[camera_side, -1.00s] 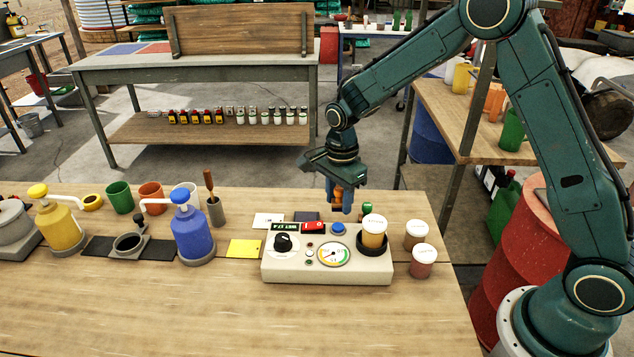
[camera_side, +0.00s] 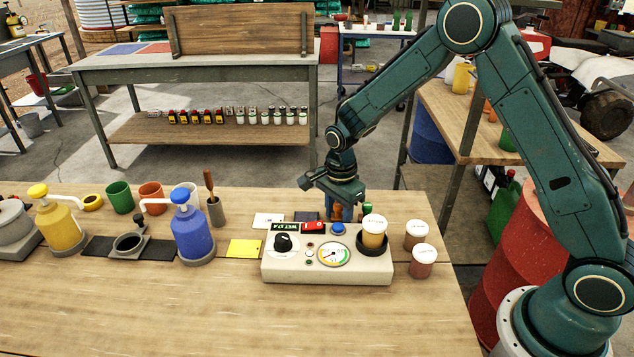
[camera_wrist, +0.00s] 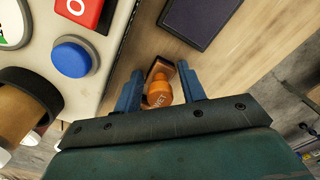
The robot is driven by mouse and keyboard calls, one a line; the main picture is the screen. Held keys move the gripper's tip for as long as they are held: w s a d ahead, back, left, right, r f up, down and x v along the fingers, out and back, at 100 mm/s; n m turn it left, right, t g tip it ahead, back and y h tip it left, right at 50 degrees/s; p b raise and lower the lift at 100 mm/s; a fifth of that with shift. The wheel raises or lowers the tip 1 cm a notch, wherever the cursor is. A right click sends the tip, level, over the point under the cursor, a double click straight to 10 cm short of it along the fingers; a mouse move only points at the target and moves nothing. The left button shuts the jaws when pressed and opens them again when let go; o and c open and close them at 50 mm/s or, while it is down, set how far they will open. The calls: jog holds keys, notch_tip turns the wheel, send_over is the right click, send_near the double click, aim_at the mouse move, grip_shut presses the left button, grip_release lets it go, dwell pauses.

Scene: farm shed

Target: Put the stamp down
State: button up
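The stamp (camera_wrist: 160,92) has an orange handle lettered "WET" and a brown block under it. In the wrist view it stands between the two blue fingers of my gripper (camera_wrist: 160,85), with narrow gaps beside its handle. My gripper (camera_side: 345,210) is low over the wooden bench, behind the grey instrument box (camera_side: 285,271). Its fingers look spread apart around the stamp, which seems to rest on the bench. In the side view the box and its jar hide the stamp's foot and most of the fingertips.
A blue button (camera_wrist: 72,57) on the box and a dark pad (camera_wrist: 200,18) lie close to my fingers. A white-lidded jar (camera_side: 374,232) sits on the box; two more stand to its right. A blue pump bottle (camera_side: 193,235) stands left. The front bench is clear.

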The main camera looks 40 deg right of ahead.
jog(key=o, duration=0.3)
jog(key=shift+r, duration=0.2)
notch_tip(320, 180, up, 12)
jog(key=shift+f, duration=0.1)
dwell(0.5)
dwell(0.5)
